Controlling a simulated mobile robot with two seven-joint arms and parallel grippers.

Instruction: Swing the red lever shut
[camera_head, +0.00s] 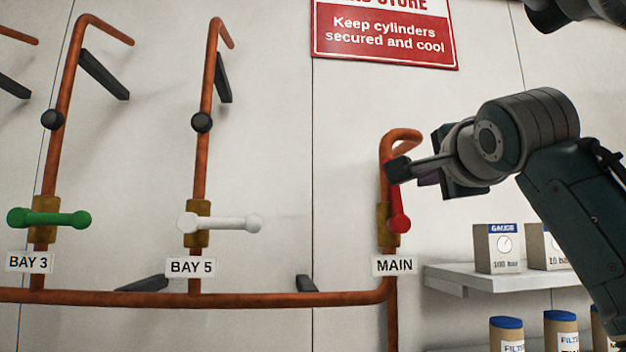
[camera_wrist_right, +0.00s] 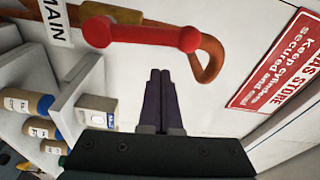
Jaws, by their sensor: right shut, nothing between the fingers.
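The red lever (camera_head: 397,208) sits on the brass valve of the MAIN pipe. It runs nearly upright along the pipe, its lower round end at the valve and its upper part hidden behind my right gripper. My right gripper (camera_head: 399,169) is shut and empty, in front of the lever's upper part in the head view. In the right wrist view the whole red lever (camera_wrist_right: 145,35) lies across the picture, just beyond the closed fingertips (camera_wrist_right: 160,73). My left gripper is not in view.
The green lever (camera_head: 48,218) at BAY 3 and the white lever (camera_head: 220,223) at BAY 5 lie across their pipes. A shelf (camera_head: 490,278) with gauge boxes (camera_head: 498,248) stands right of the MAIN pipe, with blue-topped filters (camera_head: 507,335) below. A red sign (camera_head: 385,35) hangs above.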

